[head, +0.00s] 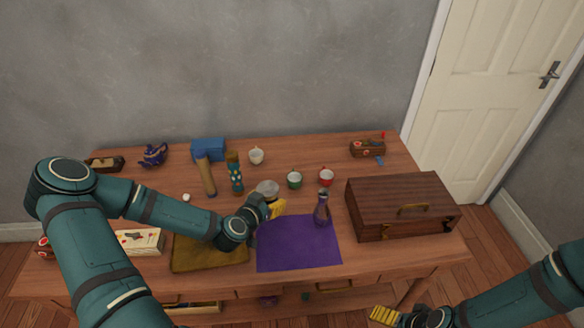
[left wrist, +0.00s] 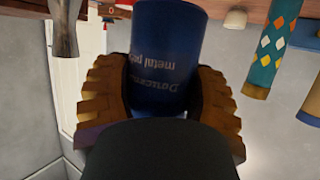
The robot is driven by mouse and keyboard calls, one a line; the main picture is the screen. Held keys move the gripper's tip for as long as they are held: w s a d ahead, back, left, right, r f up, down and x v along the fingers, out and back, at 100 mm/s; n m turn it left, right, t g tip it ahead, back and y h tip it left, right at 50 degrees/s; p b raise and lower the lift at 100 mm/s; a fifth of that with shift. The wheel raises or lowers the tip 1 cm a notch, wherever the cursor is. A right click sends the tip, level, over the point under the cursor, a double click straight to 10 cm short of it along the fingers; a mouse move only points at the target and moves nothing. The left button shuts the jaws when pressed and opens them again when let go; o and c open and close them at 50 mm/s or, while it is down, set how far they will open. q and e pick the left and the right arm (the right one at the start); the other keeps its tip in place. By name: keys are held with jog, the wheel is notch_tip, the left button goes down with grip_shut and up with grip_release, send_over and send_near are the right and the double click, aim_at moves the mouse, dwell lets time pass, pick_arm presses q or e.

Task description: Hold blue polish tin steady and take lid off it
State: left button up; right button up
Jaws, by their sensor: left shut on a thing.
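The blue polish tin (left wrist: 165,50) is between the fingers of my left gripper (left wrist: 160,100) in the left wrist view. Its white lettering appears upside down there. My left gripper (head: 272,208) is shut on it, over the middle of the table in the head view, where the arm and fingers hide the tin's blue side. A grey round top (head: 267,187) shows just behind the fingers; I cannot tell if it is the tin's lid. My right gripper (head: 385,315) is at the lower right, away from the tin, and its opening is unclear.
A purple cloth (head: 300,245) with a purple vase (head: 321,212) lies right of my left gripper. A brown wooden case (head: 400,205) stands further right. A patterned teal cylinder (head: 235,175), a tan roll (head: 206,177) and small cups (head: 326,177) stand behind. An olive cloth (head: 210,258) lies left.

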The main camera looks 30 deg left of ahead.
pick_arm(q)
jog(key=d+r, duration=0.3)
jog(key=d, duration=0.4)
jog(key=w+d+r, duration=0.1)
jog(key=d+r, duration=0.2)
jog(key=d, duration=0.4)
jog(key=shift+w+r, duration=0.2)
jog(key=shift+r, duration=0.05)
